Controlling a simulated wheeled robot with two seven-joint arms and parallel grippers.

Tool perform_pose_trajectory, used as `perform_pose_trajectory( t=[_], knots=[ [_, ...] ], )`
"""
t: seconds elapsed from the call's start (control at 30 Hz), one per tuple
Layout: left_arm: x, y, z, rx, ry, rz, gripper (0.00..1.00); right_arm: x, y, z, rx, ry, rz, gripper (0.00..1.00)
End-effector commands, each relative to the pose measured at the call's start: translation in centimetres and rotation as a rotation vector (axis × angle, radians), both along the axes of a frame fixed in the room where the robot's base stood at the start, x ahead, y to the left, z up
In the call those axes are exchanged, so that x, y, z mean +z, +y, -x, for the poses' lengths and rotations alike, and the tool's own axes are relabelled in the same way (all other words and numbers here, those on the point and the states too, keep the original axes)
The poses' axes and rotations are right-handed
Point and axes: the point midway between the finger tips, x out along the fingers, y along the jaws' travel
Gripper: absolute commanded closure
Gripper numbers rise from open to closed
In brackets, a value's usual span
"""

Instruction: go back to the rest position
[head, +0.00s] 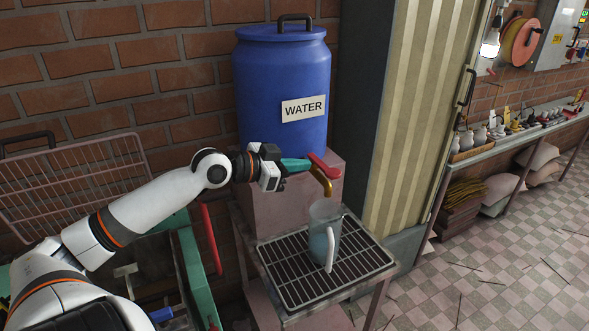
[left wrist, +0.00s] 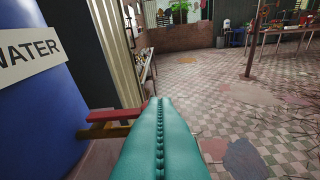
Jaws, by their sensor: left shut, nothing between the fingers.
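My left gripper (head: 296,166) has its teal fingers closed with nothing between them, just left of the red tap handle (head: 324,168). In the left wrist view the closed teal fingers (left wrist: 160,140) fill the bottom middle, with the red handle (left wrist: 112,115) to their left. I cannot tell whether the fingers touch the handle. My right gripper is not in view.
A blue water barrel (head: 283,80) stands behind the arm. Below the brass spout (head: 322,182), a clear jug (head: 322,235) with bluish contents stands on the black grate (head: 290,275). A green cart and wire rack (head: 75,185) lie left. Tiled floor (head: 500,270) is open at right.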

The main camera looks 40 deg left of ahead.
Motion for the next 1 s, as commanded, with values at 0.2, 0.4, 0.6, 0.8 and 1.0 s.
perform_pose_trajectory(
  t=[0.2, 0.4, 0.6, 0.8, 1.0],
  knots=[
    [0.2, 0.3, 0.8, -0.001, 0.000, -0.003, 1.00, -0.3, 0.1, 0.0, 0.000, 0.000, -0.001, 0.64],
    [0.3, 0.3, 0.8, -0.001, 0.000, -0.003, 1.00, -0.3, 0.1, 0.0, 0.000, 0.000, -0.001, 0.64],
    [0.3, 0.3, 0.8, 0.000, -0.001, -0.003, 1.00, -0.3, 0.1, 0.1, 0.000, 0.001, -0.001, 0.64],
    [0.2, 0.3, 0.8, 0.000, 0.001, -0.003, 1.00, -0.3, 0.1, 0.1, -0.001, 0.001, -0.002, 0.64],
    [-5.6, -1.3, 2.5, -0.005, 0.117, -0.025, 1.00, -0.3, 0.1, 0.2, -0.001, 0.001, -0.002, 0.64]
  ],
)
